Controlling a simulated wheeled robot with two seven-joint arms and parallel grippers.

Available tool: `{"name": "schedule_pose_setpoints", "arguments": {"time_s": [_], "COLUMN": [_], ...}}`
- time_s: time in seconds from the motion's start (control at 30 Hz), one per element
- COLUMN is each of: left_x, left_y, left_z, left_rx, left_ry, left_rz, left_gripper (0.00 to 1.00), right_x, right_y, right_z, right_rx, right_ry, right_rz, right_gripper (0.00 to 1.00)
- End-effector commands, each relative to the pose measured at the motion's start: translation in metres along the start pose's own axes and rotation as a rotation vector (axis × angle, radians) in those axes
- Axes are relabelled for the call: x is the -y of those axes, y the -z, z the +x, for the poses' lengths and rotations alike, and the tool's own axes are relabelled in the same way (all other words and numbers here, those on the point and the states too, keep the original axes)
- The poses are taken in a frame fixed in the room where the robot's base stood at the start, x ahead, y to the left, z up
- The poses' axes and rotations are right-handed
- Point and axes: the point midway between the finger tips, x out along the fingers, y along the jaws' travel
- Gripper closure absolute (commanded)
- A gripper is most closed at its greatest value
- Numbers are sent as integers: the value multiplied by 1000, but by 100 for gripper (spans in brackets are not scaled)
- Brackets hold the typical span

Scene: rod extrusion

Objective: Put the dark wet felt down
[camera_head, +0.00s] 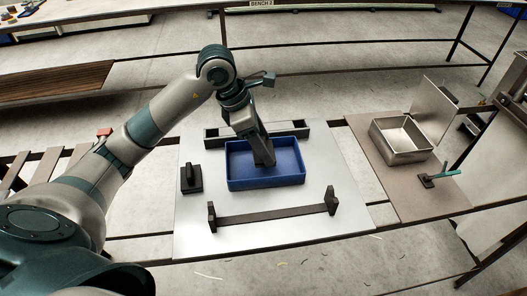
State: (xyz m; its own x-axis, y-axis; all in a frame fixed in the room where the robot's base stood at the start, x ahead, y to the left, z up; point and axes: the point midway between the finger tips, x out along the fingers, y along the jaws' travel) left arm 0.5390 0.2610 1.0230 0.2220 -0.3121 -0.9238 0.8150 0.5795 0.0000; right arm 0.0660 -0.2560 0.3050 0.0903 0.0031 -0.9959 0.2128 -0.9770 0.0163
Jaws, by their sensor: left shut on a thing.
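My left gripper (264,163) reaches down from above into the blue tray (267,184) on the pale board. Its jaws are shut on a small dark piece, which looks like the dark wet felt; the fingers hide most of it. The tip is low inside the tray, near its middle. I cannot tell whether the felt touches the tray floor. My right gripper is not in view.
A black block with a handle (191,180) stands left of the tray. At right are an open metal box (403,155) and a green-handled tool (440,176).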

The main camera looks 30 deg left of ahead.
Motion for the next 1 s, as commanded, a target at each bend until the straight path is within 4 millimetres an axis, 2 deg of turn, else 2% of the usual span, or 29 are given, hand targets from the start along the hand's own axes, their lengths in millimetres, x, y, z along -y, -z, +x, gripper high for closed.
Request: {"name": "schedule_pose_setpoints", "arguments": {"time_s": [0.37, 0.73, 1.0], "left_x": [0, 1, 0], "left_y": [1, 14, 15], "left_z": [3, 33, 37], "left_rx": [-1, 0, 0], "left_ry": [1, 3, -1], "left_rz": [-1, -2, 0], "left_gripper": [61, 61, 61], "right_x": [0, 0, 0], "right_y": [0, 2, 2], "right_z": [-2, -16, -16], "right_rx": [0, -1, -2], "right_ry": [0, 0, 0], "right_rz": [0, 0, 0], "right_gripper": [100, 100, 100]}}
